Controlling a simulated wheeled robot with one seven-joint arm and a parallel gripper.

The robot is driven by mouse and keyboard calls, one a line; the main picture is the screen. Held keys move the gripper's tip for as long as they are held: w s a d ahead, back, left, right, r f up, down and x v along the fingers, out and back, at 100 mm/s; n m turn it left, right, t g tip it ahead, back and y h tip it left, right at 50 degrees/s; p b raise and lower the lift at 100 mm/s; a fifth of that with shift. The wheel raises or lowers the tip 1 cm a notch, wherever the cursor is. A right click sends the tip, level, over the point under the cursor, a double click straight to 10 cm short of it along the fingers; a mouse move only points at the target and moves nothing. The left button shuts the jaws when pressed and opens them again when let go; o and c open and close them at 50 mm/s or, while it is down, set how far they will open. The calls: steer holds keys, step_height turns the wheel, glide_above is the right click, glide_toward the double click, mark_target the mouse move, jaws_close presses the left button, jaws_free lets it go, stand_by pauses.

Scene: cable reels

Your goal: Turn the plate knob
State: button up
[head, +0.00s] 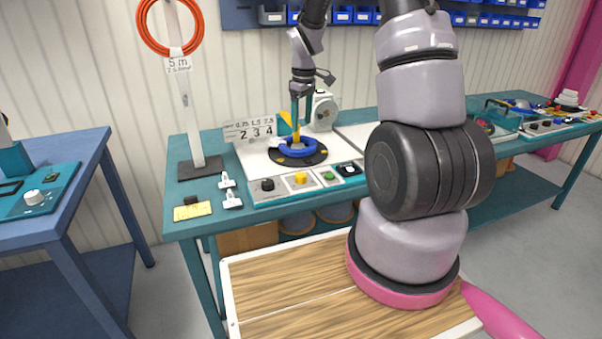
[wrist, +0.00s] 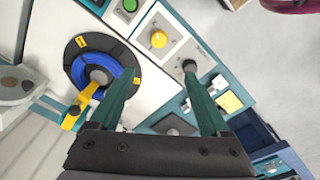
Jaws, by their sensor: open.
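A control strip on the front of the white bench unit carries a black knob (head: 267,184), a yellow knob (head: 301,177) and a green button (head: 329,176). I cannot read which is labelled as the plate knob. In the wrist view the yellow knob (wrist: 158,39) lies ahead of the gap between my fingers, and the black knob (wrist: 190,66) appears by the right fingertip. My gripper (head: 297,122) is open and empty, pointing down above the unit; its teal fingers also show in the wrist view (wrist: 160,76). No contact with a knob is visible.
A black round plate (head: 318,155) with a blue coil (head: 293,148) and a yellow arm (wrist: 74,117) sits behind the strip. A number sign (head: 250,130), a post with an orange coil (head: 170,48), white clips (head: 230,192) and a yellow card (head: 192,211) stand nearby.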

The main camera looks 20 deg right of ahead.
steer(key=n+g, duration=0.1)
steer(key=n, duration=0.1)
glide_toward(301, 174)
step_height(301, 174, down, 9)
steer(key=shift+s+a, duration=0.1)
jaws_close()
